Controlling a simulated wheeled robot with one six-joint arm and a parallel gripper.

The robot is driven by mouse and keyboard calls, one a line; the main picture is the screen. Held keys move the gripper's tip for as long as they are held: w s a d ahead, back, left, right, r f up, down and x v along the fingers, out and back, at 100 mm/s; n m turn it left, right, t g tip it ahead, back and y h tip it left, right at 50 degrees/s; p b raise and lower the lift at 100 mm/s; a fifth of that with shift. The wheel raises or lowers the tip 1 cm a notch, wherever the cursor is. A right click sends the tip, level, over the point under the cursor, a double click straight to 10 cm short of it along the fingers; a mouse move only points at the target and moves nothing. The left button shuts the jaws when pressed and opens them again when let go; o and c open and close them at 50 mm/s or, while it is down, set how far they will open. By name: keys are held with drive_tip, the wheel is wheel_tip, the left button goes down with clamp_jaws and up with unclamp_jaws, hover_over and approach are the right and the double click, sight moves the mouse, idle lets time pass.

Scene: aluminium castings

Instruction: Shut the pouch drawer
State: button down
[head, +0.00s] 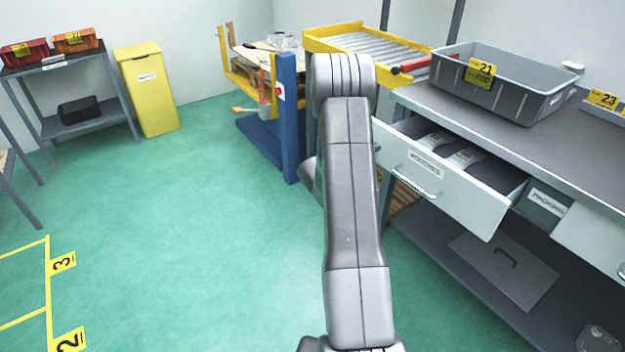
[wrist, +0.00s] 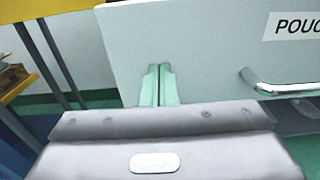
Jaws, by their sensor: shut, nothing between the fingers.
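The pouch drawer (head: 465,203) stands pulled out from the grey bench at the right in the head view. Its white front bears a label and a bar handle (head: 415,180), and pale pouches (head: 464,159) lie inside. In the wrist view the drawer front (wrist: 205,60) fills the upper right, with the label partly cut off and the handle (wrist: 285,87) at right. My gripper (wrist: 159,72) is shut and empty, its fingertips before the left part of the front, left of handle and label. Whether they touch it I cannot tell. In the head view my arm hides the gripper.
A grey crate (head: 530,102) stands on the bench top (head: 580,150). Another drawer (head: 590,240) is to the right. A lower shelf (head: 430,240) runs beneath. A yellow roller conveyor (head: 320,40) and a blue post (head: 288,120) stand behind my arm.

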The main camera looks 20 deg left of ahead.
drive_tip(key=b, duration=0.3)
approach(407, 132)
drive_tip(key=d, duration=0.1)
drive_tip(key=w+d+r, duration=0.1)
drive_tip(key=d, duration=0.1)
drive_tip(key=w+d+r, duration=0.1)
drive_tip(key=d, duration=0.1)
drive_tip(key=shift+w, duration=0.2)
drive_tip(key=shift+w+d+r, duration=0.15)
drive_tip(key=shift+w+d, duration=0.25)
drive_tip(key=shift+r+b, duration=0.15)
drive_tip(key=shift+b, duration=0.15)
drive_tip(key=shift+r, duration=0.15)
